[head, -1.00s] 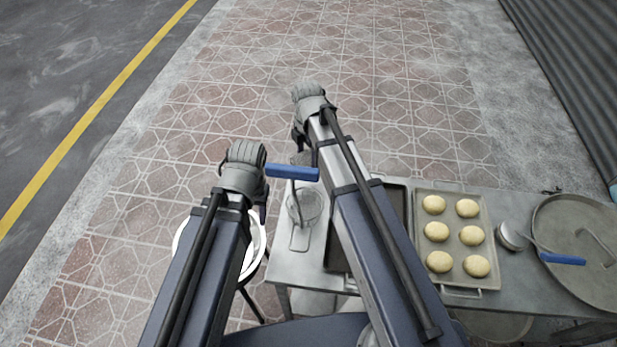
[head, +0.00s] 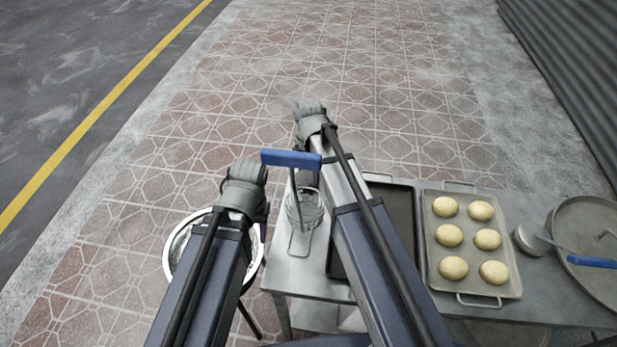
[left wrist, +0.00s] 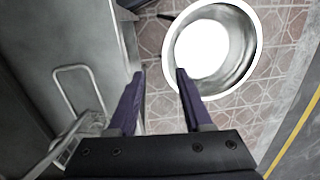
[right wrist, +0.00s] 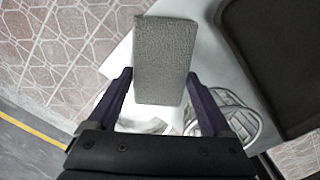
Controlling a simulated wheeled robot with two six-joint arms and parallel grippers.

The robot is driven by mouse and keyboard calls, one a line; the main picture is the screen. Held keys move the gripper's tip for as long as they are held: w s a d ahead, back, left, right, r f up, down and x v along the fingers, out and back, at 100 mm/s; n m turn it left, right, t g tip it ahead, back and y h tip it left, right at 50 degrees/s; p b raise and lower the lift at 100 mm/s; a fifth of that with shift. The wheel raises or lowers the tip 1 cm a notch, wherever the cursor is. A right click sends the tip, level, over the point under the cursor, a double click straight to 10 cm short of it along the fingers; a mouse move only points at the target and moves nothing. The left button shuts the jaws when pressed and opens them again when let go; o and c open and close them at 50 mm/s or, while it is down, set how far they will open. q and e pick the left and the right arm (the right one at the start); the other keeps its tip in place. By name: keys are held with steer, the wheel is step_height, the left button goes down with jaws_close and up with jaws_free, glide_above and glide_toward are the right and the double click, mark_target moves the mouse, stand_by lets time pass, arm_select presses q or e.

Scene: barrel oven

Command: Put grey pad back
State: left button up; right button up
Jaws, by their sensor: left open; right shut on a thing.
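The grey pad (right wrist: 165,55) is a flat rough block. In the right wrist view it sits between the fingers of my right gripper (right wrist: 158,78), which is shut on it above the table's left end. My left gripper (left wrist: 160,74) is open and empty, over the gap between the table and a round metal bucket (left wrist: 243,70).
The metal table (head: 292,270) holds a dark empty tray (head: 403,215), a tray of several dough rounds (head: 510,283), a blue-handled tool (head: 592,262) and a large round lid (head: 590,215). The tiled floor beyond is clear.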

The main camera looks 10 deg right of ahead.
mark_target(309, 176)
steer(key=shift+f, duration=0.1)
steer(key=o, duration=1)
steer(key=shift+c, duration=0.2)
step_height(309, 176, up, 12)
steer(key=p, duration=1.2)
steer(key=shift+r, duration=0.2)
